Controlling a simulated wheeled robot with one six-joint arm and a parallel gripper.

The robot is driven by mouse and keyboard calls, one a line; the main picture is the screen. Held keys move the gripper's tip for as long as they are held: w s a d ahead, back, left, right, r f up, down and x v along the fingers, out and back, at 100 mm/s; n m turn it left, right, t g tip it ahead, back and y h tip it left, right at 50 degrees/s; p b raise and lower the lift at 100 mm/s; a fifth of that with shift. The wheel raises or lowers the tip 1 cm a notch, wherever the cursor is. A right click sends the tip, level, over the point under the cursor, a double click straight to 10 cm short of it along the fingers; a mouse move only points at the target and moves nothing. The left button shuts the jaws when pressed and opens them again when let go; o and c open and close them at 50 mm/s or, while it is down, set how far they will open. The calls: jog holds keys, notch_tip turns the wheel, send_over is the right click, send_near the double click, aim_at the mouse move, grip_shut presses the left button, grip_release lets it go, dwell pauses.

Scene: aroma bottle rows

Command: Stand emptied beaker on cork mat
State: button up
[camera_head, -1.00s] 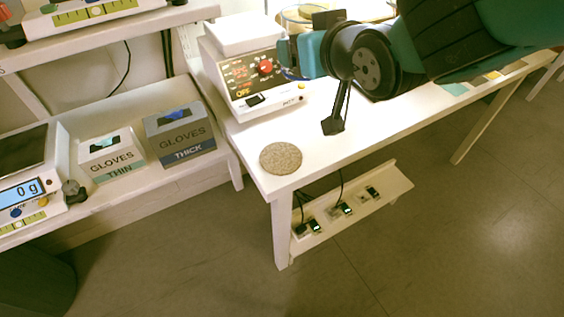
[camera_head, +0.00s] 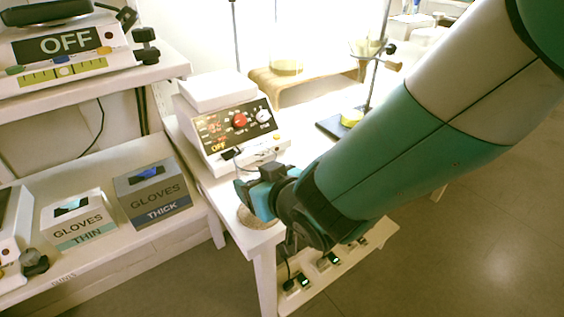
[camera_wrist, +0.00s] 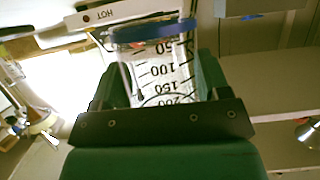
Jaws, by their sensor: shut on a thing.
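A clear glass beaker (camera_wrist: 165,72) with black volume marks and a blue rim fills the middle of the wrist view. My gripper (camera_wrist: 160,88) is shut on it, with a green finger on each side. In the head view my gripper (camera_head: 262,190) is over the round cork mat (camera_head: 249,219) at the table's near left corner. The gripper and arm cover much of the mat. The beaker is hard to make out in the head view, and I cannot tell whether it touches the mat.
A white hot plate (camera_head: 228,133) with a red knob stands just behind the mat. Boxes of thin gloves (camera_head: 78,222) and thick gloves (camera_head: 152,194) sit on the left shelf.

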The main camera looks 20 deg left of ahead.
jog(key=shift+f, duration=1.85)
jog(key=shift+f+b, duration=0.15)
jog(key=shift+b, duration=0.2)
jog(key=o, duration=1.3)
jog(key=shift+s+d+r, duration=0.15)
jog(key=shift+d+r, duration=0.05)
jog(key=shift+r, duration=0.05)
jog(key=b+v, duration=0.1)
jog(key=v, duration=1)
jog(key=w+d+r+m+h, duration=0.1)
jog(key=w+d+m+h, duration=0.25)
jog(key=d, duration=0.45)
jog(key=s+d+r+g+h, duration=0.1)
jog(key=s+d+r+g, duration=0.1)
jog(key=s+d+g, duration=0.1)
jog(key=s+d+r+g, duration=0.3)
jog(key=s+d, duration=0.2)
jog(key=d, duration=0.1)
jog(key=s+d+r+g+h, duration=0.1)
jog(key=s+d+r+g, duration=0.1)
jog(key=s+d+r, duration=0.1)
jog(key=shift+s+d+n+g+h, duration=0.25)
jog(key=shift+s+d+g+h, duration=0.15)
jog(key=shift+s+d, duration=0.3)
